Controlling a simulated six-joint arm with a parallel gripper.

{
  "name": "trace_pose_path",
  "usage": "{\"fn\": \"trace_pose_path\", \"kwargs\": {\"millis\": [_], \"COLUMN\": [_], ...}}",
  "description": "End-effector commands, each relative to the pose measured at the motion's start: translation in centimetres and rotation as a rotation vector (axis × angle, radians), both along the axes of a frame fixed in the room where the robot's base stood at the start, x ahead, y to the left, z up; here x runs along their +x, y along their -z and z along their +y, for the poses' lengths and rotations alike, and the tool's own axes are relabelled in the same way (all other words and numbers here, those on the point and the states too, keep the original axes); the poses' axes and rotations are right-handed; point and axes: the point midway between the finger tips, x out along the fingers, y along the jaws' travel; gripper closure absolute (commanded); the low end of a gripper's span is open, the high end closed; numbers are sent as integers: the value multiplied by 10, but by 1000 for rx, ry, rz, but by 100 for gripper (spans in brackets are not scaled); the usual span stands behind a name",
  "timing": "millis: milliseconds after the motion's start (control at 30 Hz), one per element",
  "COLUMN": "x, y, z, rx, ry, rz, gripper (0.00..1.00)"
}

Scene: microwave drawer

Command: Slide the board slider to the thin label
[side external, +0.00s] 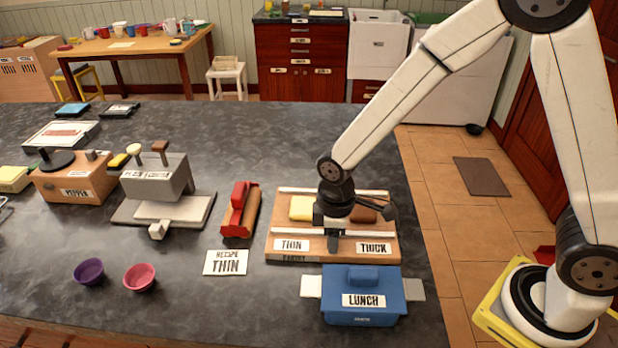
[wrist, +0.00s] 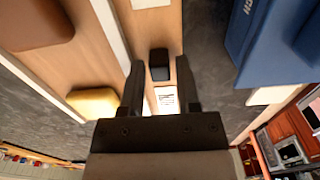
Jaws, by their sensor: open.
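The wooden board (side external: 350,254) lies on the dark counter, with pale rails, a yellow block (side external: 301,208) and a brown block (side external: 363,213). Its front edge has a THIN label (side external: 291,245) at left and a THICK label (side external: 373,247) at right. The slider's black knob (wrist: 159,72) shows in the wrist view between the two fingers, with gaps on both sides. A white label (wrist: 166,98) is near it, on the yellow block's side. My gripper (side external: 331,244) is open, pointing down over the board's front between the labels, and hides the knob in the side view.
A blue LUNCH box (side external: 347,313) stands right in front of the board. A RECIPE THIN card (side external: 225,262) lies to the left, below a red-handled tool (side external: 239,208). Purple (side external: 89,272) and pink (side external: 139,277) cups stand front left.

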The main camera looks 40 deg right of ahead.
Motion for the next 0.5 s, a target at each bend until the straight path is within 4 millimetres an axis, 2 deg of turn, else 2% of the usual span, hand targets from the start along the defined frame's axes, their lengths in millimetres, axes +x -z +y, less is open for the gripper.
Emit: {"fn": "trace_pose_path", "kwargs": {"millis": [333, 467, 500], "x": [0, 0, 0], "y": [3, 3, 3], "z": [0, 0, 0], "rx": [0, 0, 0], "ry": [0, 0, 0], "rz": [0, 0, 0], "gripper": [59, 100, 100]}}
